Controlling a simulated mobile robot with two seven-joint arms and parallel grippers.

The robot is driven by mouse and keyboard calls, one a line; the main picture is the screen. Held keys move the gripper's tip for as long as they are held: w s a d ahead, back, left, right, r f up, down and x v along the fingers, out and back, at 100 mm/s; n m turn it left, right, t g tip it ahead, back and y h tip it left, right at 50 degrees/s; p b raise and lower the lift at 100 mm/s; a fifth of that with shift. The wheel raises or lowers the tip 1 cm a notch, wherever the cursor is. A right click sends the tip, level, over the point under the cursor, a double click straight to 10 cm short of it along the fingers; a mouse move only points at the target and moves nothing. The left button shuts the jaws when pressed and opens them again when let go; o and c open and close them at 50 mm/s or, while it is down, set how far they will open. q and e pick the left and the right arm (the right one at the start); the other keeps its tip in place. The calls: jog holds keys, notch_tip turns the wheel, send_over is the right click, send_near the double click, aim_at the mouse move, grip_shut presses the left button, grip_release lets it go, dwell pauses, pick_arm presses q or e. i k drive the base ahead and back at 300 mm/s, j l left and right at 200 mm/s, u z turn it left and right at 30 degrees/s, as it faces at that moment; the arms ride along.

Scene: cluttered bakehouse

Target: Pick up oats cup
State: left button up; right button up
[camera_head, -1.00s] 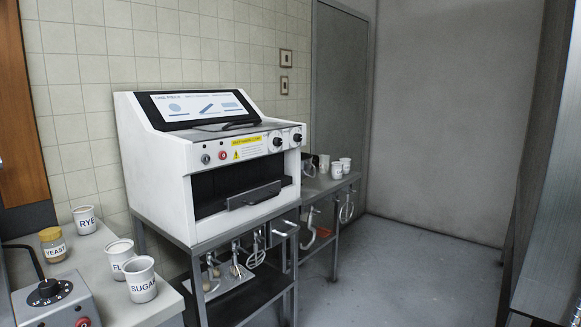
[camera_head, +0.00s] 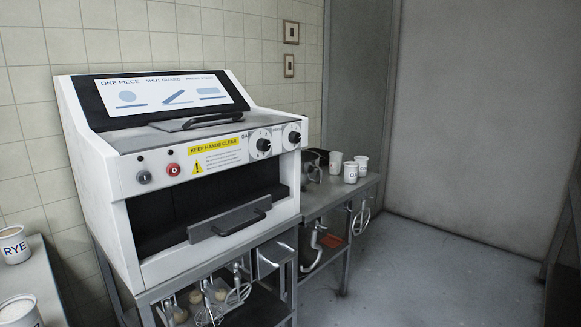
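Several white cups stand on the grey side table behind the white machine. One white cup (camera_head: 351,172) at the front there has dark lettering too small to read. Another white cup (camera_head: 361,162) is just behind it to the right, and a third pale cup (camera_head: 335,162) is to the left. I cannot tell which one is the oats cup. Neither of my grippers is in view.
A large white machine (camera_head: 110,190) on a metal stand fills the left and middle. A cup labelled RYE (camera_head: 14,246) stands on a counter (camera_head: 42,285) at the left edge. Whisks and hooks hang below the machine. The grey floor (camera_head: 420,270) at right is clear.

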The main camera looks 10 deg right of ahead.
aim_at(351, 168)
jog(key=i+l+u, duration=0.1)
jog(key=i+l, duration=0.5)
jog(key=l, duration=0.25)
jog(key=i+l, duration=0.1)
jog(key=l, duration=0.25)
jog(key=i+l+u, duration=0.1)
jog(key=l, duration=0.2)
jog(key=i+l, duration=0.15)
jog(key=l, duration=0.2)
jog(key=i, duration=0.2)
jog(key=i+l+u, duration=0.5)
jog(key=k+l, duration=0.05)
